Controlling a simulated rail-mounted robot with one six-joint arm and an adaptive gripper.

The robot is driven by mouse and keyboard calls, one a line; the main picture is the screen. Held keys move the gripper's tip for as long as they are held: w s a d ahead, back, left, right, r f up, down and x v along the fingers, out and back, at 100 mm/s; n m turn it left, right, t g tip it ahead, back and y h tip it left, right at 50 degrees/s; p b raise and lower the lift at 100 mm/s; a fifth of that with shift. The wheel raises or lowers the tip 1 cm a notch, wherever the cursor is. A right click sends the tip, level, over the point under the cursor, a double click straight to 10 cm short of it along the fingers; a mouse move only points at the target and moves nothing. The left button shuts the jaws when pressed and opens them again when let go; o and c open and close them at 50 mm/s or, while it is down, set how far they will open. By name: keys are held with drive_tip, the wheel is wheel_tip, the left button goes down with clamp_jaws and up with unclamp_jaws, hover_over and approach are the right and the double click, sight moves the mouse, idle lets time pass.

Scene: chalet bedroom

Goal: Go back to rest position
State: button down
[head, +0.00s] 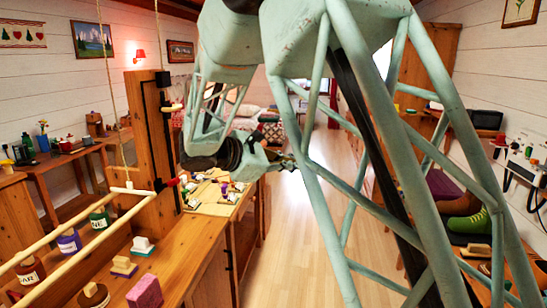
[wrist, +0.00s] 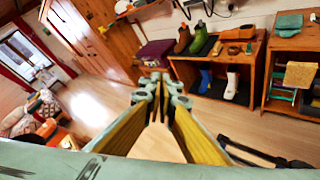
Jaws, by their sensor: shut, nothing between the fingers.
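My gripper shows in the wrist view (wrist: 160,82) with its yellow-sided fingers brought together at the tips and nothing between them. In the head view my gripper (head: 287,161) is small and partly hidden behind the green lattice of my arm. It hangs in the air over the aisle, just right of the wooden counter (head: 205,262), touching nothing that I can see.
Bottles, brushes and a pink sponge (head: 145,292) stand on the counter at left. A wooden post (head: 150,150) with pale rails rises there. In the wrist view a shoe shelf (wrist: 258,52) stands beyond the fingers. The wooden floor (head: 300,235) between is clear.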

drive_tip(key=s+d+r+m+g+y, duration=0.1)
drive_tip(key=s+d+r+m+g, duration=0.15)
drive_tip(key=s+d, duration=0.4)
drive_tip(key=s+d+r+m+g+y, duration=0.1)
drive_tip(key=s+d+r+m+y, duration=0.1)
drive_tip(key=s+d+m, duration=0.35)
drive_tip(key=s+d+r+m+y, duration=0.2)
drive_tip(key=s+d+m, duration=0.1)
drive_tip(key=s, duration=0.4)
drive_tip(key=s+d+r+m+y, duration=0.2)
drive_tip(key=s+d+r, duration=0.1)
drive_tip(key=s, duration=0.5)
drive_tip(key=s+a+f+m+y, duration=0.1)
drive_tip(key=s+f+m, duration=0.1)
drive_tip(key=s, duration=0.8)
drive_tip(key=s+a+f+m+y, duration=0.1)
drive_tip(key=s+f, duration=0.2)
drive_tip(key=s, duration=0.6)
drive_tip(key=s+a+f+m+y, duration=0.2)
drive_tip(key=s+f, duration=0.1)
drive_tip(key=s, duration=0.7)
drive_tip(key=shift+s+f+m+g, duration=0.3)
drive_tip(key=shift+s+f+g, duration=0.05)
drive_tip(key=shift+g, duration=0.1)
